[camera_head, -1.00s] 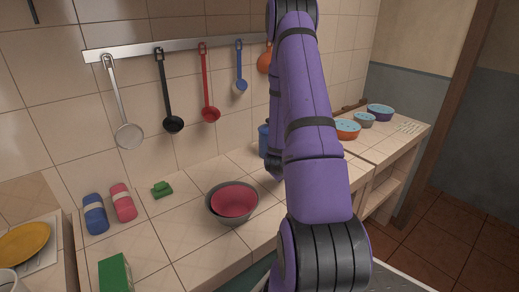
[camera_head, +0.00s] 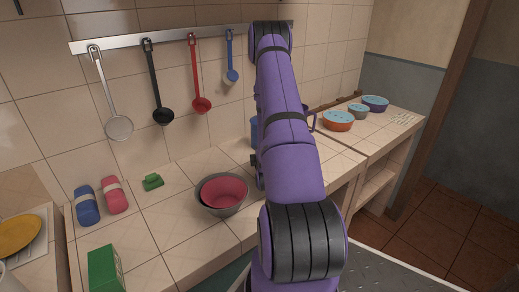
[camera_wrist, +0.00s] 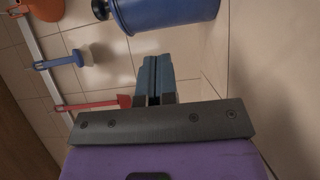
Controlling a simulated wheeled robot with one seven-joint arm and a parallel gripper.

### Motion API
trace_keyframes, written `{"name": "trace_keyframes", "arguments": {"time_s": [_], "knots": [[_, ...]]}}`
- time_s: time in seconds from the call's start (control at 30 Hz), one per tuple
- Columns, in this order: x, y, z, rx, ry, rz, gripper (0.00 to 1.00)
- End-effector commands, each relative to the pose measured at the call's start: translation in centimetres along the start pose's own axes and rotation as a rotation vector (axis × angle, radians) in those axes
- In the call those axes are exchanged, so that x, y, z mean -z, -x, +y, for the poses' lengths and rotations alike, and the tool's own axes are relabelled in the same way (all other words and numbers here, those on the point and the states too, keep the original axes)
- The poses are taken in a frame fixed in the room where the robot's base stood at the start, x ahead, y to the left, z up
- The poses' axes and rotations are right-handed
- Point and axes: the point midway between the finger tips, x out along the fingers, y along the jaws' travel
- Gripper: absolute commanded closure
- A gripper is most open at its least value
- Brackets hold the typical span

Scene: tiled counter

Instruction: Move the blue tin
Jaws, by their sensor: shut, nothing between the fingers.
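The blue tin (camera_wrist: 165,12) shows at the top of the wrist view, with a dark round knob at its left end. In the head view only a thin strip of the blue tin (camera_head: 254,131) shows at the left edge of my arm. My gripper (camera_wrist: 154,62) is shut and empty in the wrist view. Its fingertips point at the tin's side, with a small gap in the picture; I cannot tell if they touch. In the head view my arm hides most of the gripper and tin.
A grey bowl with a red bowl (camera_head: 224,191) inside stands left of my arm. A green box (camera_head: 104,269), blue and pink bottles and a green sponge are farther left. Utensils hang from a wall rail (camera_head: 150,38). Several bowls stand on the right counter (camera_head: 390,135).

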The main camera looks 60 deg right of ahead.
Motion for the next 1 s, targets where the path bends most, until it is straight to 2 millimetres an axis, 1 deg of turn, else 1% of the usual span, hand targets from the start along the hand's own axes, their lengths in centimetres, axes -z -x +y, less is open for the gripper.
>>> {"name": "trace_keyframes", "arguments": {"time_s": [0.03, 0.2, 0.3, 0.43, 0.6, 1.0], "knots": [[-0.1, -0.9, 0.1, -0.004, -0.001, -0.003, 1.0], [-0.1, -3.9, 0.0, -0.002, -0.002, -0.003, 1.0], [-0.1, -5.4, 0.0, -0.001, -0.002, -0.003, 1.0], [-0.1, -6.9, 0.0, -0.001, -0.002, -0.002, 1.0], [-0.1, -7.9, 0.0, 0.0, -0.002, -0.002, 1.0], [-0.2, -8.2, 0.0, 0.0, -0.001, -0.002, 1.0]]}}
